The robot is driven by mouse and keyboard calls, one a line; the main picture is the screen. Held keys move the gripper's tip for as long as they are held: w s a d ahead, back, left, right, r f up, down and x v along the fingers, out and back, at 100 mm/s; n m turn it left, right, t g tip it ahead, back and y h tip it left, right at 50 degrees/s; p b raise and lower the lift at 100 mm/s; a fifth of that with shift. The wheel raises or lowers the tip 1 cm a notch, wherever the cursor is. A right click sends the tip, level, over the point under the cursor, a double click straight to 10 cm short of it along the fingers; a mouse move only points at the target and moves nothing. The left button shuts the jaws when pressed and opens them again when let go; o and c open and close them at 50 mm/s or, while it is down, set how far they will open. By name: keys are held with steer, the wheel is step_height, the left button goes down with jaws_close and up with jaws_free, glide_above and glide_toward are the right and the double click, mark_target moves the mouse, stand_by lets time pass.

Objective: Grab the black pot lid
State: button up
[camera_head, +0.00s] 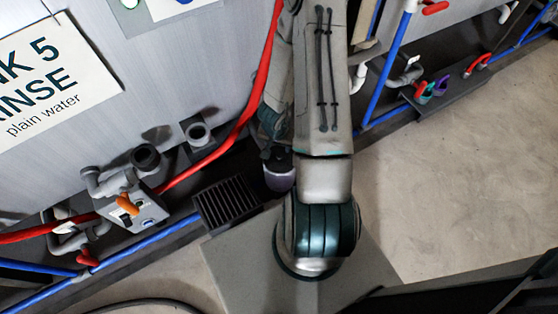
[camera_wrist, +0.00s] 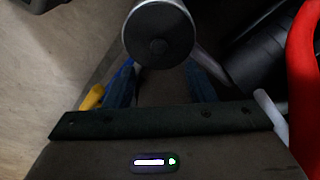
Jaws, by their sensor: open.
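Nothing shows held between the fingers. I cannot tell whether they touch it. In the head view I make out no lid, and my arm hides part of the area at the tank's foot.
A grey tank wall with a rinse sign (camera_head: 50,80) stands at the left. A red hose (camera_head: 232,135) runs down it and shows in the wrist view (camera_wrist: 302,75). Pipe stubs (camera_head: 198,133), a black grate (camera_head: 227,200) and blue pipes (camera_head: 135,248) lie near. Floor at right is clear.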

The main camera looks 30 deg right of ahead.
mark_target(280, 155)
steer(key=f+b, duration=0.1)
steer(key=f, duration=0.2)
steer(key=w+d+f+b, duration=0.1)
steer(key=f, duration=0.2)
steer(key=f+b, duration=0.2)
steer(key=f, duration=0.1)
steer(key=shift+w+d+f, duration=0.15)
steer(key=shift+d+f, duration=0.05)
steer(key=shift+f, duration=0.05)
steer(key=c, duration=1.1)
